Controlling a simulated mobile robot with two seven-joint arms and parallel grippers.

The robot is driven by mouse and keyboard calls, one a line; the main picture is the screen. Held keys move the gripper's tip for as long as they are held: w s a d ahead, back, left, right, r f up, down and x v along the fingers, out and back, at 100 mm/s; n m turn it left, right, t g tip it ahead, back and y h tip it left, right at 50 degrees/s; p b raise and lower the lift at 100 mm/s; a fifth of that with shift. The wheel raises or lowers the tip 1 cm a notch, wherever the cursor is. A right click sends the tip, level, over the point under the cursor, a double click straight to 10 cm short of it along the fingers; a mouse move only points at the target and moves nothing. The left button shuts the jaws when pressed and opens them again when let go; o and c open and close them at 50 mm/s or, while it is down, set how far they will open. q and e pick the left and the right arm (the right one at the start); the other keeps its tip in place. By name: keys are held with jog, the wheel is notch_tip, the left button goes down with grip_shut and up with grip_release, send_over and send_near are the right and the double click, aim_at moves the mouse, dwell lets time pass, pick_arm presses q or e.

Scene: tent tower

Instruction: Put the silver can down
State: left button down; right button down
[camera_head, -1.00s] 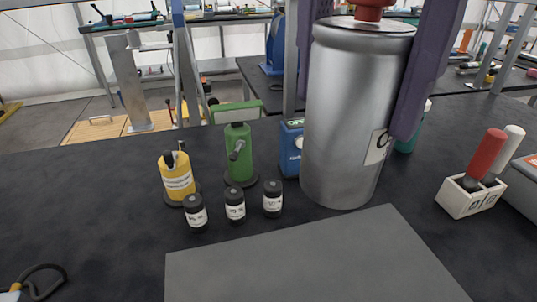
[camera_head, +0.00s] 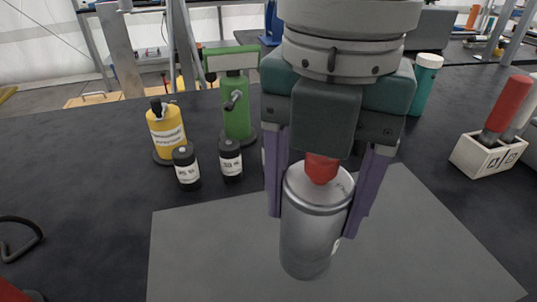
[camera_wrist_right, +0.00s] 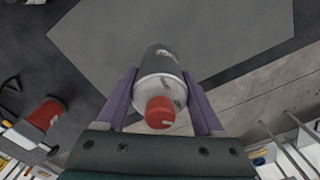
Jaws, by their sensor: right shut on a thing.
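The silver can (camera_head: 312,238) has a red top and stands upright over the grey mat (camera_head: 210,262) in the head view. My right gripper (camera_head: 317,222) comes from above with a purple finger on each side of the can, shut on it. In the right wrist view the can (camera_wrist_right: 160,65) lies between the fingers of the gripper (camera_wrist_right: 160,98), its red cap toward the camera. The grey mat (camera_wrist_right: 230,25) is beyond it. I cannot tell whether the can's base touches the mat. My left gripper is not in view.
The mat around the can is bare.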

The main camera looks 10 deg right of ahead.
aim_at(309, 236)
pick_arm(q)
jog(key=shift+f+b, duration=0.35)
pick_arm(e)
jog(key=shift+f, duration=2.45)
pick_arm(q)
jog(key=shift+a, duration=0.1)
pick_arm(e)
grip_release()
jog(key=shift+f, duration=0.15)
pick_arm(q)
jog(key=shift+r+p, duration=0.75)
jog(key=shift+p, duration=0.05)
pick_arm(e)
notch_tip(309, 236, up, 12)
jog(key=shift+r, duration=0.15)
